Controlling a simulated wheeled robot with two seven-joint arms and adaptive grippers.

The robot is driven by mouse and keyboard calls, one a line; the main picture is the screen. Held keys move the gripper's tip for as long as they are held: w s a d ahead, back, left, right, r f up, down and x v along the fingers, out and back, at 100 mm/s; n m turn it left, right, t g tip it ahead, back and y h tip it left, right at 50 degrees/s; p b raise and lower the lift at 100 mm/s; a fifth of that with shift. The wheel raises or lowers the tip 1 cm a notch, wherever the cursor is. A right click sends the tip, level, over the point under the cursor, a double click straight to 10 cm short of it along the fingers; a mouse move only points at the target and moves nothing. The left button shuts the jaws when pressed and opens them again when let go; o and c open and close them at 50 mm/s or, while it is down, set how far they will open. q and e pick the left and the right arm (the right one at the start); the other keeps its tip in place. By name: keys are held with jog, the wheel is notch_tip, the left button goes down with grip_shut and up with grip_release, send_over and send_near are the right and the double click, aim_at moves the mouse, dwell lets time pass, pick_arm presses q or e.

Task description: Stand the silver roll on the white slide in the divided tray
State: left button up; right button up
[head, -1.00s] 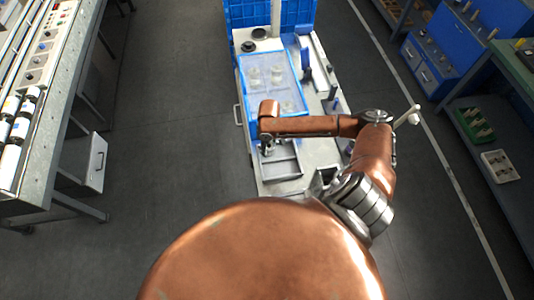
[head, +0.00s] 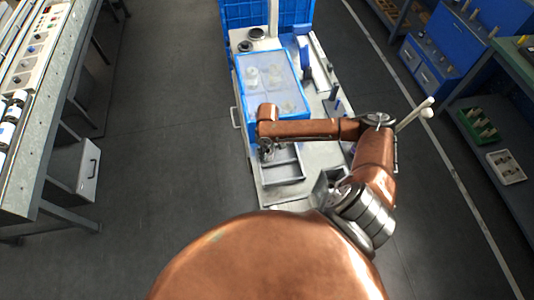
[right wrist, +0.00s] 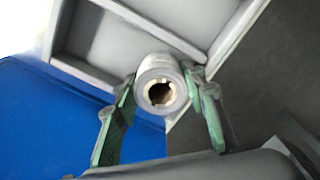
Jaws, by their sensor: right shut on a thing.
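My right gripper (head: 266,153) is over the left side of the grey divided tray (head: 300,165) on the cart. In the right wrist view its green-padded fingers (right wrist: 160,92) are shut on the silver roll (right wrist: 162,64), one on each side. The roll's end with its notched hollow core faces the camera. The tray's walls (right wrist: 236,36) show beyond the roll, with a divider between compartments. Whether the roll's far end touches the tray floor is hidden. I cannot make out the white slide. My left gripper is not in view.
A blue-rimmed clear-topped box (head: 270,85) stands on the cart just behind the tray; its blue side (right wrist: 55,115) is close in the wrist view. Blue upright parts (head: 304,55) line the cart's right. A bench with white rolls (head: 8,120) is at far left.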

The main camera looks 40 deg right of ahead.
jog(key=o, duration=1.2)
jog(key=shift+f, duration=0.1)
jog(key=shift+o, duration=0.2)
notch_tip(320, 180, up, 12)
jog(key=p, duration=0.2)
jog(key=shift+r, duration=0.2)
